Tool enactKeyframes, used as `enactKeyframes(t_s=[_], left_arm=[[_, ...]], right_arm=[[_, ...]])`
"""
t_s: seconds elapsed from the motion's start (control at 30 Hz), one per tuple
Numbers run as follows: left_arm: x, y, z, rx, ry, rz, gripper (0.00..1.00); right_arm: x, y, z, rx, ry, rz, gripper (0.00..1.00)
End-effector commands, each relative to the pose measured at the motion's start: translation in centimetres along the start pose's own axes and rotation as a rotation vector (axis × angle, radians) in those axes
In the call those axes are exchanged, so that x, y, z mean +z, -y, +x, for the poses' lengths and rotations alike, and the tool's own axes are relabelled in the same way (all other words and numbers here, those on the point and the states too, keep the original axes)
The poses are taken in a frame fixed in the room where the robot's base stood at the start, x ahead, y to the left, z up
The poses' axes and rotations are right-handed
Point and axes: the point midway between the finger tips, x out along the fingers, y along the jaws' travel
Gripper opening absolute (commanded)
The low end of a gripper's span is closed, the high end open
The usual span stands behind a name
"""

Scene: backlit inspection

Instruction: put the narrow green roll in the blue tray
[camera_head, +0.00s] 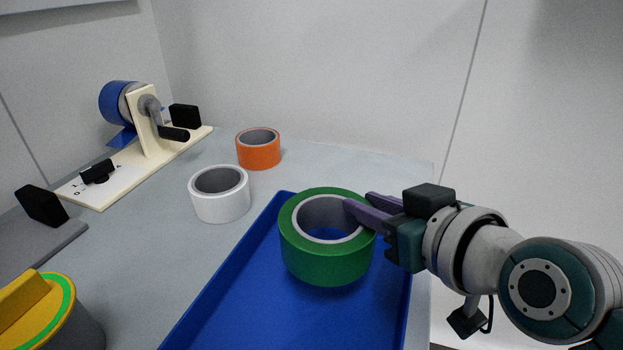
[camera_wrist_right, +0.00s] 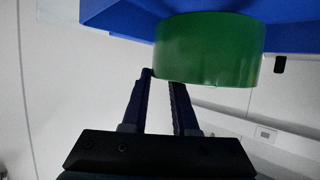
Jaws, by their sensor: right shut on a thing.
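The green roll (camera_head: 327,262) is a ring of tape with a pale core, upright on its axis over the far part of the blue tray (camera_head: 232,262). My right gripper (camera_head: 362,208) is shut on the roll's wall at its right side, one finger reaching over the opening. In the right wrist view the green roll (camera_wrist_right: 208,50) is beyond the fingertips (camera_wrist_right: 161,76), against the blue tray (camera_wrist_right: 115,15). I cannot tell whether the roll touches the tray floor. My left gripper is not in view.
A white roll (camera_head: 220,205) and an orange roll (camera_head: 258,155) stand left of and behind the tray. A tape dispenser with a blue roll (camera_head: 116,101) is at the back left. A yellow-topped grey object (camera_head: 88,328) is at the front left. The tray's near part is clear.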

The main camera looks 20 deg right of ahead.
Motion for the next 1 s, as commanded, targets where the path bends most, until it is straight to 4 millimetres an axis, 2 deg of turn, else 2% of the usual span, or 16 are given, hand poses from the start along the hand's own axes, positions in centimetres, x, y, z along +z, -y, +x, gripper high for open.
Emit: enactKeyframes(t_s=[0.1,0.2,0.6,0.63,0.9,1.0], left_arm=[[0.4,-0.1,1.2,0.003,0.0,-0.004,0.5],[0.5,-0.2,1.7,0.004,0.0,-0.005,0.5],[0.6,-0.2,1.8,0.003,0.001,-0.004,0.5],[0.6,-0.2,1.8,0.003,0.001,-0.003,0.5],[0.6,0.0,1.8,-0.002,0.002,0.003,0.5],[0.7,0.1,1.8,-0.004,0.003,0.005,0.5]], right_arm=[[2.1,0.0,0.9,0.0,0.0,0.001,0.0],[3.1,0.0,1.3,0.0,-0.001,0.002,0.0],[3.5,0.0,1.5,0.001,-0.003,0.001,0.0],[3.7,0.0,1.5,0.0,0.003,0.0,0.28],[3.6,0.0,1.5,0.0,0.002,0.0,0.57],[3.6,0.0,1.5,0.0,0.002,0.0,0.57]])
